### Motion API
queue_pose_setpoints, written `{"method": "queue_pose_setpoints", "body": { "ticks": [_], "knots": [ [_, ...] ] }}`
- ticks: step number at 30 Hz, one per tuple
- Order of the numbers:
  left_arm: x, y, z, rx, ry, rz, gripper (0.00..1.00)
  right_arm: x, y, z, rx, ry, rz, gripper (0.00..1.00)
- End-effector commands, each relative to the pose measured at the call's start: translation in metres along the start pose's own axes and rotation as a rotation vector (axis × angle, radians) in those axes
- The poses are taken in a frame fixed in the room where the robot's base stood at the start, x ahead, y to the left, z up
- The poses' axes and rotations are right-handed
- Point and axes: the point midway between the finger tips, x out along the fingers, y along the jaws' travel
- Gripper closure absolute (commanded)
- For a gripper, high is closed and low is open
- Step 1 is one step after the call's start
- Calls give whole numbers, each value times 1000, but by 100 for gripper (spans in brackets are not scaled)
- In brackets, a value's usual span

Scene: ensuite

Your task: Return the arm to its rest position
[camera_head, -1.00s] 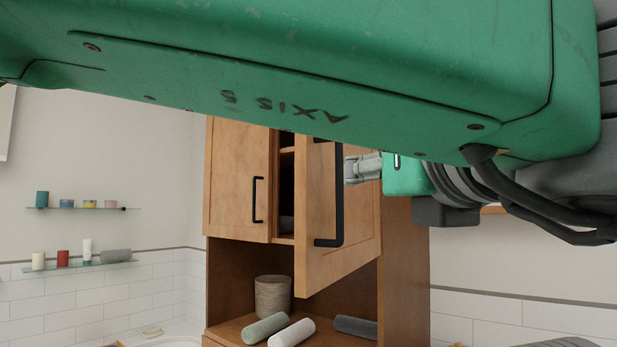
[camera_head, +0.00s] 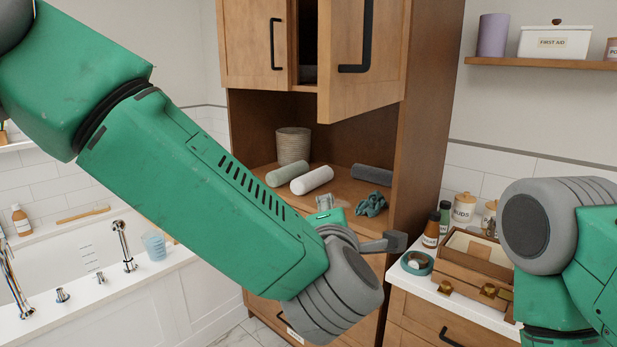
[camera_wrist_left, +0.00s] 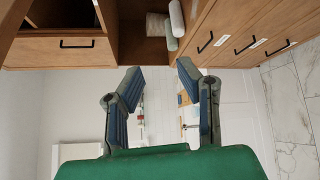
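My left arm crosses the head view from the left, with its elbow low in the middle. My left gripper (camera_head: 372,204) shows beyond the forearm, in front of the cabinet's open shelf. In the left wrist view its two fingers (camera_wrist_left: 160,74) stand apart with nothing between them. The wooden cabinet's right upper door (camera_head: 362,60) stands open, and its black handle (camera_head: 355,45) is clear of the gripper. My right arm shows at the right edge; its gripper is out of view.
Rolled towels (camera_head: 312,180) and a ribbed basket (camera_head: 293,146) sit on the open shelf. A bathtub (camera_head: 185,275) with a blue cup (camera_head: 154,246) lies at left.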

Motion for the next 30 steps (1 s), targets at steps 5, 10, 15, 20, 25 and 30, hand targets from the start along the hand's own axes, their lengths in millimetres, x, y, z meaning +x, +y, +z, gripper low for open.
{"method": "queue_pose_setpoints", "body": {
  "ticks": [5, 10, 15, 20, 25, 30],
  "knots": [
    [4, -116, -87, 429, -55, -224, 69, 4, 0, 0, 0, 0, 0, 60],
    [-27, -211, -171, 788, -159, -454, 69, 7, 0, 0, 0, 0, 0, 60],
    [-87, -289, -257, 1097, -317, -705, 69, 10, 0, 0, 0, 0, 0, 60],
    [-165, -340, -334, 1325, -520, -949, 69, 12, 0, 1, 0, 0, 0, 60],
    [-244, -364, -392, 1468, -742, -1152, 69, 14, 0, 1, 0, 0, 0, 60],
    [-287, -369, -419, 1521, -875, -1252, 69, 15, 0, 1, 0, 0, 0, 60]
  ]
}}
